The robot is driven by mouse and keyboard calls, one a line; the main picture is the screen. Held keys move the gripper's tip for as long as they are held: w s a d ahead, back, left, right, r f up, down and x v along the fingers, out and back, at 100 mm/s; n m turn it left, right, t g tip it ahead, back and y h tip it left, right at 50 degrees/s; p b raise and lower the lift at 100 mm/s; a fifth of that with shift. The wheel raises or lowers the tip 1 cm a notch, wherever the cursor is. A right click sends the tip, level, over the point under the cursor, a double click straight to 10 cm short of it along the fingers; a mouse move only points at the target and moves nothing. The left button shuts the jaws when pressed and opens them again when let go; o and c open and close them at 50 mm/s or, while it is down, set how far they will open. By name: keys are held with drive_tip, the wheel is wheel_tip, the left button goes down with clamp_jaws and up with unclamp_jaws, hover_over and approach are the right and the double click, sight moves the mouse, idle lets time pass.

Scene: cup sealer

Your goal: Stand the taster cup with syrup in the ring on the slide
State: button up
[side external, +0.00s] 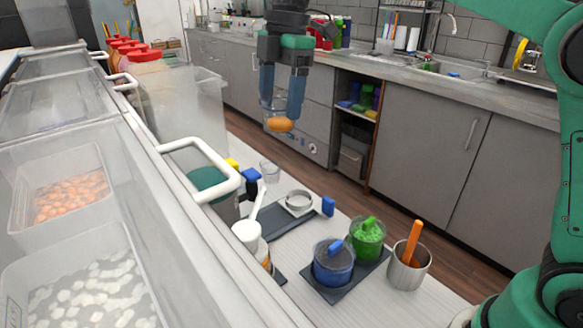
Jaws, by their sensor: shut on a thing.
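My gripper (283,107) is high above the counter, near the top middle of the side external view. It is shut on a small clear cup with amber syrup, the taster cup (281,124). The cup's walls are mostly hidden by the fingers; the amber shows at their tips. The silver ring (299,202) lies below on the dark slide (285,219), and nothing shows inside it. The held cup is well above the ring and apart from it.
A clear empty cup (270,172) stands behind the ring. A white handle (232,184) rises at left. Blue (333,264) and green (367,241) tubs and a metal cup with an orange handle (409,266) stand in front. A clear-lidded food counter (60,150) fills the left.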

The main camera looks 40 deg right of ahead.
hover_over(296, 204)
drive_tip(key=f, duration=2.1)
drive_tip(key=shift+d+f, duration=0.2)
drive_tip(key=shift+d, duration=0.2)
drive_tip(key=shift+f, duration=0.15)
drive_tip(key=o, duration=1.2)
drive_tip(key=shift+o, duration=0.2)
